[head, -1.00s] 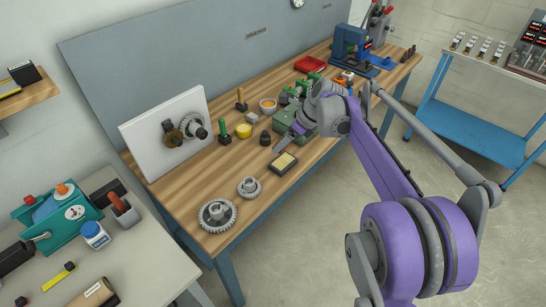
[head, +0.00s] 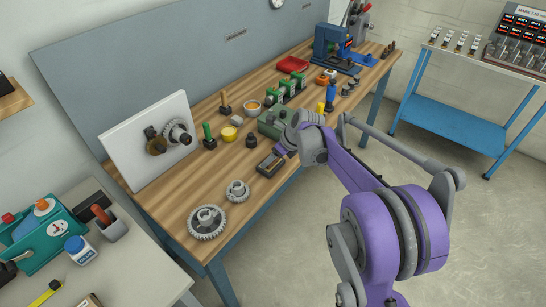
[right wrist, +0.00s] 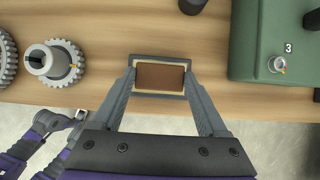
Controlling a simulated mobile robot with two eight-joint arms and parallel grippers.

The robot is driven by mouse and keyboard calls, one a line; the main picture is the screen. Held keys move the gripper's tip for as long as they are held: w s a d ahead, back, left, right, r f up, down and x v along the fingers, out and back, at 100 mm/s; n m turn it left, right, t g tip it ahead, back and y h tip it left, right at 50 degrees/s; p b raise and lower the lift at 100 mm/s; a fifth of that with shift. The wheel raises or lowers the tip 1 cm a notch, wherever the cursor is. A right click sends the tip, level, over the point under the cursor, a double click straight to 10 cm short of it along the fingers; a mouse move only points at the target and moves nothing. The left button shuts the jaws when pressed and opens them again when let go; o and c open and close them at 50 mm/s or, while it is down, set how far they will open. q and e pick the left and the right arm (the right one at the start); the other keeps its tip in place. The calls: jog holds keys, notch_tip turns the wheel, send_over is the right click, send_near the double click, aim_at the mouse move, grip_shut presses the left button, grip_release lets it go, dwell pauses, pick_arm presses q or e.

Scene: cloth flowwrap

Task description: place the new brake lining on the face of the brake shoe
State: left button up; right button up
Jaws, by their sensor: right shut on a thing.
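A brown rectangular piece (right wrist: 160,77), which looks like the brake lining, lies over a small cream-faced tray with a dark rim (right wrist: 160,57). My right gripper (right wrist: 160,80) is shut on this piece, with one finger at each short end. In the head view the dark tray (head: 267,170) is near the table's front edge, and my right gripper (head: 280,153) is at it, partly hiding it. I cannot tell whether the piece still touches the tray. I cannot pick out the brake shoe for certain.
Two grey gears (head: 207,222) (head: 237,191) lie left of the tray. A green box (right wrist: 270,45) marked 3 stands close to its right. The table's front edge is near.

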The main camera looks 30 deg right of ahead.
jog(key=o, duration=1.4)
jog(key=v, duration=1.2)
jog(key=s+a+f+n, duration=0.4)
jog(key=s+n, duration=0.4)
jog(key=n, duration=0.2)
jog(key=s+a+f+n+h, duration=0.1)
jog(key=s+a+f+n, duration=0.2)
jog(key=s+a+n, duration=0.4)
jog(key=s+a+f+n+h, duration=0.1)
jog(key=s+a+f+n, duration=0.3)
jog(key=s+n, duration=0.5)
jog(key=a+n, duration=0.2)
jog(key=n, duration=0.3)
jog(key=shift+s+f+n+p, duration=0.2)
jog(key=shift+f+n+p, duration=0.1)
jog(key=shift+p, duration=0.05)
jog(key=shift+a, duration=0.1)
